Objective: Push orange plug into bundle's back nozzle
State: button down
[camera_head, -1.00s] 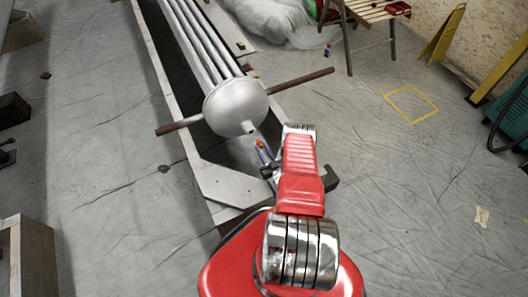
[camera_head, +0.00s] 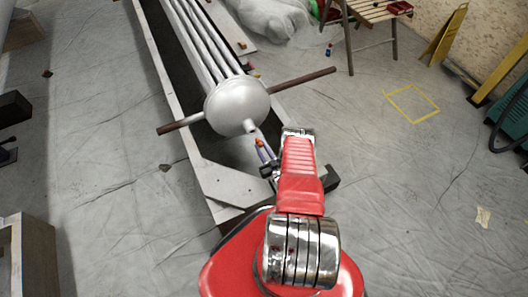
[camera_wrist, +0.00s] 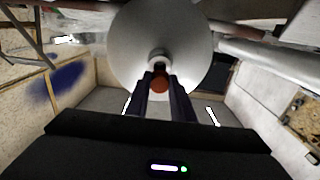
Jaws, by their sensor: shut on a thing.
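The bundle (camera_head: 238,104) is a set of pale grey pipes ending in a rounded grey cap. A short nozzle (camera_head: 250,126) sticks out of the cap towards me; the nozzle also shows in the wrist view (camera_wrist: 158,57). My gripper (camera_head: 265,152) is just in front of the nozzle. In the wrist view my gripper (camera_wrist: 160,80) is shut on the orange plug (camera_wrist: 160,84), held between its two dark fingertips. The plug lies just below the nozzle mouth in that view. I cannot tell whether plug and nozzle touch.
A pale frame (camera_head: 222,184) surrounds the bundle and runs close below my arm. A brown bar (camera_head: 300,81) crosses behind the cap on both sides. A wooden stool (camera_head: 365,12) stands at the back. The floor to the right is mostly clear.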

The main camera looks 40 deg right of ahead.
aim_at(256, 139)
jog(key=shift+x, duration=1.8)
jog(key=shift+x, duration=1.55)
dwell(0.3)
jog(key=c, duration=1.5)
grip_release()
jog(key=shift+o, duration=0.2)
jog(key=v, duration=1.3)
jog(key=shift+s+a, duration=0.2)
jog(key=shift+s, duration=0.15)
